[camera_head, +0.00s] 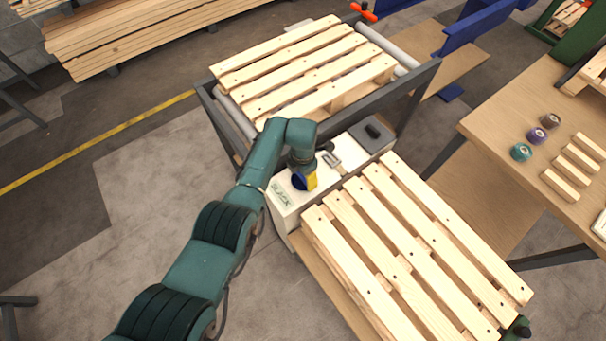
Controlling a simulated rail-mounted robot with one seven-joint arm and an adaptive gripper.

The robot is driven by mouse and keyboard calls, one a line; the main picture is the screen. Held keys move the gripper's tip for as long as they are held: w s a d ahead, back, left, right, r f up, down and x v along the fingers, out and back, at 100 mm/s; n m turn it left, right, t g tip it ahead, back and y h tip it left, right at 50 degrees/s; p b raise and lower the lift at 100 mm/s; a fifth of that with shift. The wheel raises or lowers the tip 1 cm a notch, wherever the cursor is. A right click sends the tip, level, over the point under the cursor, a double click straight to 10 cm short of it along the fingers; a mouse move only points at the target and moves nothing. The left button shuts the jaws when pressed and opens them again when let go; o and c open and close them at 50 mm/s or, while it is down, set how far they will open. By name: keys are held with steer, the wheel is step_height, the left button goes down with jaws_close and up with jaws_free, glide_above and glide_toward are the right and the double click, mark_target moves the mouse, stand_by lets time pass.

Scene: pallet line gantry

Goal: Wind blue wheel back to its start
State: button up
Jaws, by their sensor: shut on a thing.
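The blue wheel (298,182) is on the white box (287,210) between the two pallets, with green lettering that seems to read "SLACK" on the box. My gripper (303,179) reaches down onto the wheel from above and is shut on it. A yellow part (312,180) shows at the right of the wheel. My gripper hides much of the wheel, so its turn position cannot be read.
A pallet (310,66) lies on the roller frame behind, and another pallet (400,250) lies at the front right. A dark grey block (372,133) and a metal bracket (330,158) sit on the box. A wooden table (535,110) holds tape rolls and wood strips.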

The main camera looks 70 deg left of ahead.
steer(key=o, duration=1)
steer(key=shift+o, duration=0.2)
step_height(320, 180, up, 12)
